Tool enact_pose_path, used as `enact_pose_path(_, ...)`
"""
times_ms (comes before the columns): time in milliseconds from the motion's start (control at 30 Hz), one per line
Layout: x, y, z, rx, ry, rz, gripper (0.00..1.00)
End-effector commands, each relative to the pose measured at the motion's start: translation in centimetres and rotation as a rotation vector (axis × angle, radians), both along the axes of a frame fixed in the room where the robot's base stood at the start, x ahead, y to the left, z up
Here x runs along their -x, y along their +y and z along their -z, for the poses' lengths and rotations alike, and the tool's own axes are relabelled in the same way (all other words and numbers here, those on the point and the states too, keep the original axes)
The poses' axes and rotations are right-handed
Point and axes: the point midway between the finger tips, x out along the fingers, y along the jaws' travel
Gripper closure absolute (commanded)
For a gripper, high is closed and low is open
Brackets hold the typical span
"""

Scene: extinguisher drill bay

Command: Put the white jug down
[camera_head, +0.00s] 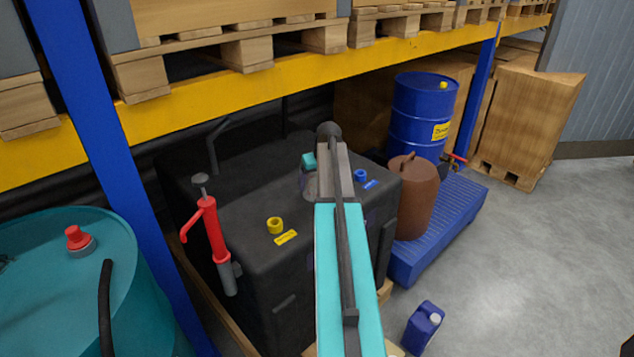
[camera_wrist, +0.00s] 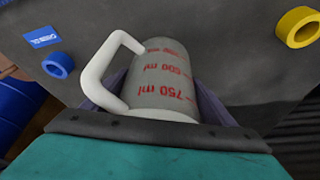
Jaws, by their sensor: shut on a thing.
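The white jug (camera_wrist: 165,82) has a white handle and red millilitre marks. In the wrist view it sits between the purple-grey fingers of my gripper (camera_wrist: 160,95), which is shut on it. The handle sticks out to the left, clear of the fingers. In the head view my arm hides most of the gripper, and only a small greyish part of the jug (camera_head: 310,186) shows beside it, over the black tank (camera_head: 245,205). I cannot tell whether the jug's base touches the tank top.
A yellow ring (camera_head: 275,226) and a blue ring (camera_head: 360,176) sit on the tank top. A red hand pump (camera_head: 211,232) stands at its left edge. A brown container (camera_head: 416,200) and blue drum (camera_head: 423,110) stand on a blue pallet (camera_head: 450,225) to the right. Rack beams and pallets hang overhead.

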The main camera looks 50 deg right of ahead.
Motion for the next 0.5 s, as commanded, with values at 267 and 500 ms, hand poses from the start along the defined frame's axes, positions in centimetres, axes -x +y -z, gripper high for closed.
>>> enact_pose_path(267,-0.03,0.04,0.99,0.001,-0.001,-0.001,0.47)
enact_pose_path(500,-0.06,0.05,1.08,0.001,-0.001,-0.001,0.47)
